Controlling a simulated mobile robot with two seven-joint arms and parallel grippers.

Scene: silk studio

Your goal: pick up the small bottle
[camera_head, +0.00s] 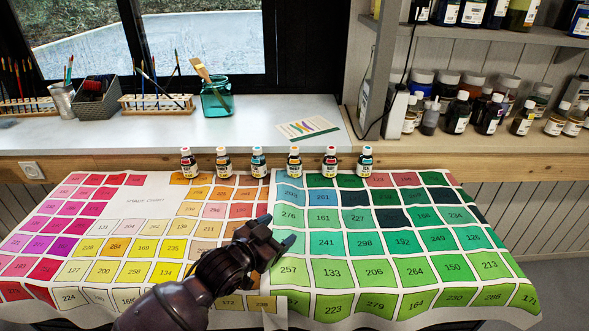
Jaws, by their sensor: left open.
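Several small bottles stand upright in a row along the back edge of the colour chart cloth. From left to right they are a red-capped bottle (188,162), an orange-capped bottle (223,162), a blue-capped bottle (258,162), another orange-capped bottle (294,162), a red-capped bottle (330,162) and a light-blue-capped bottle (365,163). My left gripper (279,232) is open and empty over the middle of the cloth, in front of the row and apart from it. My right gripper is not in view.
The colour chart cloth (150,196) covers the table and hangs over its front. Behind stands a white counter with a teal jar (216,99), brush racks (157,103) and a card (306,128). Shelves at the right hold many bottles. The cloth in front of the row is clear.

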